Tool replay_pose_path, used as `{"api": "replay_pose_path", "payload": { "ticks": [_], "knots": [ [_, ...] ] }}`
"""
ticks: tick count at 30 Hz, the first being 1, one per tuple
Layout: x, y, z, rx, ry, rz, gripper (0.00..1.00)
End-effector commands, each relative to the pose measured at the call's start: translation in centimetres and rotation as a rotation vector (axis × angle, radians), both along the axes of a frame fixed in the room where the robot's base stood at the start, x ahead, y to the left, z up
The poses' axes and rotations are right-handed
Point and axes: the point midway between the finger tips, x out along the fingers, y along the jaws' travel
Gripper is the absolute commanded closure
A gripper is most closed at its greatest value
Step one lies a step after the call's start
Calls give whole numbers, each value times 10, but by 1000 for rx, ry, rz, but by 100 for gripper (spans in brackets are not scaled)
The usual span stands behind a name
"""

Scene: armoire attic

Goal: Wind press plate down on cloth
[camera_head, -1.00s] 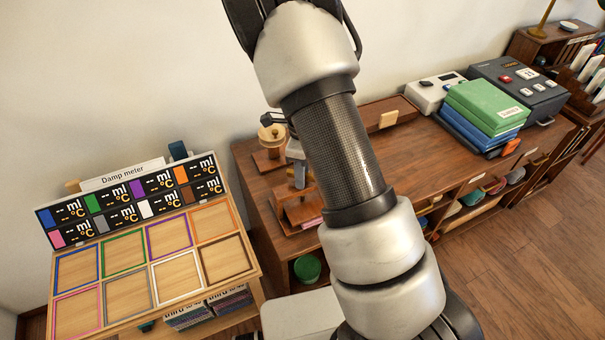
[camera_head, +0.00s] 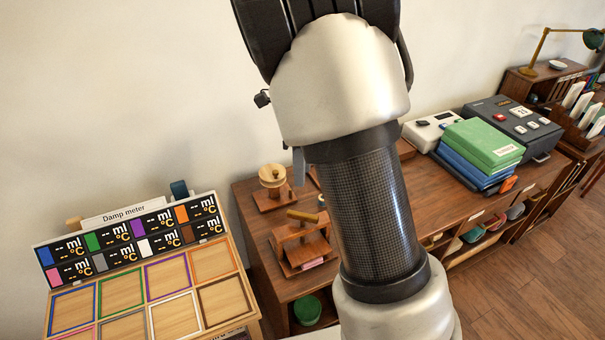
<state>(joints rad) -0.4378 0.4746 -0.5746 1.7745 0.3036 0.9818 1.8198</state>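The wooden press (camera_head: 302,245) stands on the brown cabinet top, left of my arm. It has a base, an upright frame and a light wooden handle bar (camera_head: 302,216) on top. A pink cloth (camera_head: 313,263) shows low in the press at its front edge. I cannot tell whether the plate touches the cloth. My arm crosses the middle of the view, and my gripper is almost wholly hidden behind it. A small grey piece (camera_head: 299,168) sticking out left of the arm may be part of it. It is above and apart from the press. Its opening cannot be seen.
A round wooden device (camera_head: 272,178) stands behind the press. The damp meter board (camera_head: 130,238) with coloured squares is at left. Green and blue books (camera_head: 482,143), a white device (camera_head: 430,130) and a dark machine (camera_head: 510,128) occupy the right. A green round object (camera_head: 307,310) sits below the press.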

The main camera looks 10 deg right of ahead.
Motion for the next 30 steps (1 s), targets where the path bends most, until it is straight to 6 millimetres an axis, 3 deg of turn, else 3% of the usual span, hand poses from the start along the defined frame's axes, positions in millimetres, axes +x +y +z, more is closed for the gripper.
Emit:
{"api": "replay_pose_path", "payload": {
  "ticks": [8, 13, 21, 30],
  "knots": [
    [0, 0, -1, 0, 1, 14, 69],
    [-3, -1, -9, 9, 22, 248, 69],
    [-10, 0, -23, 53, 52, 1108, 69],
    [-10, 1, -20, 79, 20, 2116, 69]
  ]
}}
